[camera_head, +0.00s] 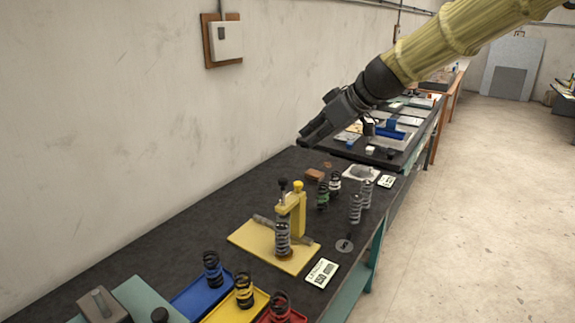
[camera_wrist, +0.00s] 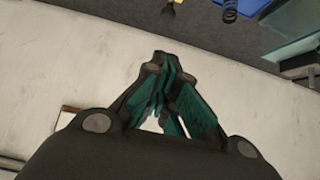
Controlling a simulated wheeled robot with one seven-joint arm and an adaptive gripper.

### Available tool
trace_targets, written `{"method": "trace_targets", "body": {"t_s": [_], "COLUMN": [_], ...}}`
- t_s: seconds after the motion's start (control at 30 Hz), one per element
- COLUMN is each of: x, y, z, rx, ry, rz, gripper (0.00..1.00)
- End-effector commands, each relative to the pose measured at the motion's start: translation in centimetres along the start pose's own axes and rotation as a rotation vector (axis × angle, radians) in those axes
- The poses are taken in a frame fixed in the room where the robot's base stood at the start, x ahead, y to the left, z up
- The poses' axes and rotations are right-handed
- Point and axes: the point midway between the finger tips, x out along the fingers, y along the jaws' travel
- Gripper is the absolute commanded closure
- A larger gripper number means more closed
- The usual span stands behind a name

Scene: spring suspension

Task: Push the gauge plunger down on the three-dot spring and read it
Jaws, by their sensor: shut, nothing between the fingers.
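The yellow gauge (camera_head: 299,213) stands on a yellow base plate on the dark bench. My gripper (camera_head: 308,139) is shut and empty, above and behind the gauge, near the wall. Its shut fingers (camera_wrist: 163,72) also show in the wrist view.
Several loose springs, including a green-banded one (camera_head: 323,195) and a grey one (camera_head: 355,208), stand right of the gauge. Blue (camera_head: 192,298), yellow and red trays with dark springs are at the front. The wall (camera_head: 110,110) is at the left.

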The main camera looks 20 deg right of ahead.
Motion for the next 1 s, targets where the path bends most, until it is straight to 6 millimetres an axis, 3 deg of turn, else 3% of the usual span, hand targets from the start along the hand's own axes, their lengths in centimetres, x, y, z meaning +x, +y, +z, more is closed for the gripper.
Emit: {"method": "trace_targets", "body": {"t_s": [1.0], "x": [10.3], "y": [0.2], "z": [0.1], "rx": [0.002], "ry": [-0.007], "rz": [-0.004], "gripper": [1.00]}}
